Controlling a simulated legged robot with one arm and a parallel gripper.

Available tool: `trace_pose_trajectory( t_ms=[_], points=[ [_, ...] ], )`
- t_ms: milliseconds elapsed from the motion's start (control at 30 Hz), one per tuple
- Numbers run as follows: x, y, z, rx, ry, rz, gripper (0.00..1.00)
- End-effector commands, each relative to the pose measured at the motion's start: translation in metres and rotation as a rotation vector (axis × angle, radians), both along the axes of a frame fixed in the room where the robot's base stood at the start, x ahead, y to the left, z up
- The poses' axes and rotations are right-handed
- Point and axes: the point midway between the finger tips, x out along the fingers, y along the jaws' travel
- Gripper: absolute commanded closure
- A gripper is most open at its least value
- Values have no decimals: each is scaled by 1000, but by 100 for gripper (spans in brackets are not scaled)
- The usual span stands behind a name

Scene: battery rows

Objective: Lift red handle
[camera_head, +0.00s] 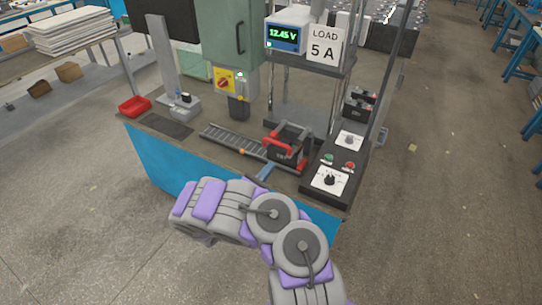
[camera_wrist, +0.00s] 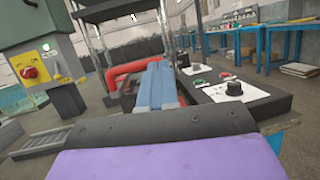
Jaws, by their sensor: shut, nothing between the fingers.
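The red handle (camera_head: 278,164) is a curved red bar on the near side of a dark battery block (camera_head: 285,146) on the bench. In the wrist view the red handle (camera_wrist: 124,72) shows as a thick tube bending down just left of the fingers. My gripper (camera_head: 266,171) has blue fingers and is just in front of the handle, low over the bench edge. In the wrist view my gripper (camera_wrist: 157,66) is shut and empty, its fingers together. The fingers hide part of the handle and battery. I cannot tell whether they touch the handle.
A roller track (camera_head: 222,138) runs left of the battery. A control panel (camera_head: 328,181) with dials and buttons stands to its right. A meter reading 12.45 V (camera_head: 286,35) and a LOAD 5 A sign (camera_head: 323,47) are above. A red tray (camera_head: 134,106) sits at the left.

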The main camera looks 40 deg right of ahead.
Motion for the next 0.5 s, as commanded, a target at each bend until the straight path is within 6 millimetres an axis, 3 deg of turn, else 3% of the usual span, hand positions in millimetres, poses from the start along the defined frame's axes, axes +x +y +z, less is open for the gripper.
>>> trace_pose_trajectory(
  t_ms=[33,200,500],
  points=[
    [5,7,-24,19,30,38,100],
    [17,28,-65,58,81,131,100],
    [21,45,-75,61,93,162,100]
  ],
)
